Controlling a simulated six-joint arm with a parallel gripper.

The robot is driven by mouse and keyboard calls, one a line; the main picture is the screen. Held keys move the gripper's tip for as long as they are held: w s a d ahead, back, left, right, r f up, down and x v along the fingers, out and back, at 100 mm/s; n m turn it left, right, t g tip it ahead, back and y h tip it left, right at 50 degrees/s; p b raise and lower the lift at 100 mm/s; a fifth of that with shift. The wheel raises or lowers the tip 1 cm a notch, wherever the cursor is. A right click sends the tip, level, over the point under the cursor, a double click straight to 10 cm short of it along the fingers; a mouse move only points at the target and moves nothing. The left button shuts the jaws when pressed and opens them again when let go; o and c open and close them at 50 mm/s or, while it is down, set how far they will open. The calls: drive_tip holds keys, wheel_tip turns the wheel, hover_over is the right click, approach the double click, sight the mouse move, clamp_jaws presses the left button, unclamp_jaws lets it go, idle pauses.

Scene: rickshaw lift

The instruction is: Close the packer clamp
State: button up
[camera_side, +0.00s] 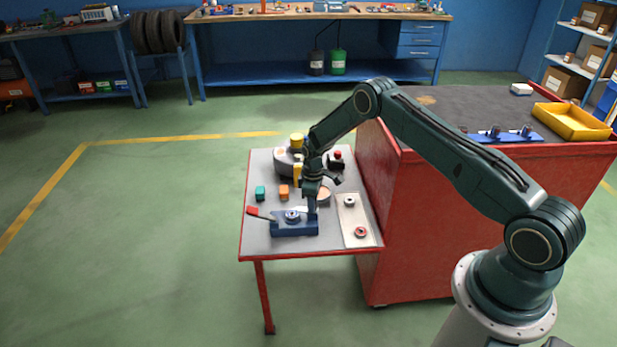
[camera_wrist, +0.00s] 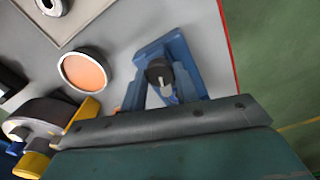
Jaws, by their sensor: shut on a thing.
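The packer clamp (camera_side: 295,226) is a dark blue block near the front of the small table, with a round grey part (camera_side: 292,216) on top. Its red-ended lever (camera_side: 253,211) sticks out to the left. My gripper (camera_side: 311,208) points down at the clamp's right side. In the wrist view the blue clamp (camera_wrist: 178,48) lies just beyond my gripper. My gripper is shut on a dark round piece (camera_wrist: 158,70) with a pale tip; I cannot tell whether it belongs to the clamp. The red lever end does not show in the wrist view.
A pale tray (camera_side: 352,212) with two rings lies right of the clamp. A round disc (camera_side: 323,192), an orange block (camera_side: 284,192) and a teal block (camera_side: 260,193) stand behind. Yellow posts (camera_side: 297,140) stand farther back. A red cabinet (camera_side: 440,220) adjoins the table's right.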

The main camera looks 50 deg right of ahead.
drive_tip(key=shift+n, duration=1.7)
drive_tip(key=o, duration=1)
drive_tip(key=shift+r, duration=0.15)
wheel_tip(320, 180, up, 14)
drive_tip(key=shift+f, duration=0.2)
